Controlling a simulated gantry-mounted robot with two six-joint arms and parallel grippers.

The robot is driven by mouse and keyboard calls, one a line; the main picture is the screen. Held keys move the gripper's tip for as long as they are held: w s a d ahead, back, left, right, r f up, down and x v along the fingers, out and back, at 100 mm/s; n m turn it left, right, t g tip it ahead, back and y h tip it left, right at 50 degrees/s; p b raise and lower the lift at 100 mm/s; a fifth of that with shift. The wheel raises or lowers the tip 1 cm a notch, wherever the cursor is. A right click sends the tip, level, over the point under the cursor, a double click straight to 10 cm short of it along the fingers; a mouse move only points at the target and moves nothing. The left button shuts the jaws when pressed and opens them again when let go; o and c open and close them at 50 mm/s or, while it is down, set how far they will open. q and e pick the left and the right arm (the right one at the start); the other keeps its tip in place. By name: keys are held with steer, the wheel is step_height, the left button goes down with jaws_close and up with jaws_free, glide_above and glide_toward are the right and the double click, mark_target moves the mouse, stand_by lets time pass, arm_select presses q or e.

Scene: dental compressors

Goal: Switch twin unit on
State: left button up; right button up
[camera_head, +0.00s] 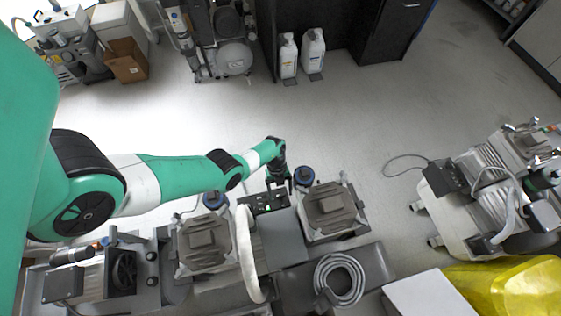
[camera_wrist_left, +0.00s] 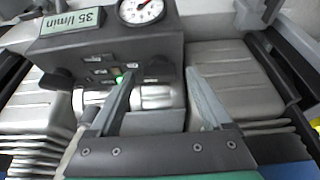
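The twin unit has two grey ribbed compressor heads, one on the left (camera_head: 204,243) and one on the right (camera_head: 330,208). Its dark control panel (camera_head: 264,203) sits between them and shows a small green light. In the left wrist view the panel (camera_wrist_left: 120,58) carries small labelled switches, a lit green spot (camera_wrist_left: 119,77), a round gauge (camera_wrist_left: 141,11) and a "35 l/min" label. My left gripper (camera_head: 279,187) is over the panel, pointing down. In the wrist view its two fingers (camera_wrist_left: 163,65) are apart with nothing between them; contact with the panel cannot be told. My right gripper is not visible.
A white hose (camera_head: 246,255) arches in front of the panel, and a coiled grey hose (camera_head: 339,279) lies at the front. Another compressor (camera_head: 490,190) stands at right beside a yellow item (camera_head: 510,287). White bottles (camera_head: 301,54) stand at the back. The floor behind the unit is clear.

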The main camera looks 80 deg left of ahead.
arm_select(q)
steer(key=p+v, duration=0.7)
steer(key=v, duration=0.4)
steer(key=shift+a+r, duration=0.2)
steer(key=shift+r, duration=0.05)
